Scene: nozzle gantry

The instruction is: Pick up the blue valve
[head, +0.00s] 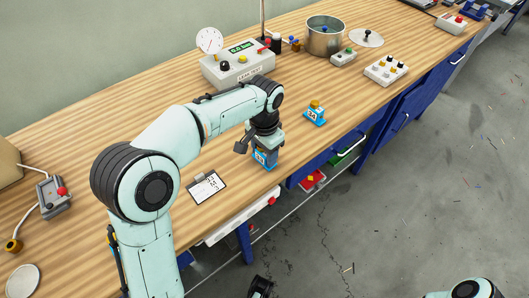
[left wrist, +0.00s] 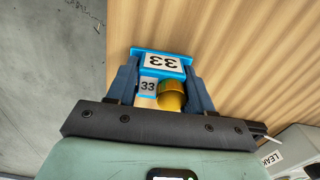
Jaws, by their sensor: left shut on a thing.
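A blue valve (head: 264,159) with a white number label is near the front edge of the workbench in the head view. In the left wrist view the blue valve (left wrist: 161,55) shows two "33" labels and a brass-coloured round part. My left gripper (head: 262,145) points down over it, and its two fingers (left wrist: 161,88) are shut on its sides. I cannot tell whether its base touches the bench. A second blue valve (head: 314,114) with a yellow top stands apart to the right. A dark part at the bottom edge of the head view may be my right gripper (head: 261,288).
A clipboard (head: 205,187) lies left of the held valve. A grey box with a red button (head: 53,195) sits at the left.

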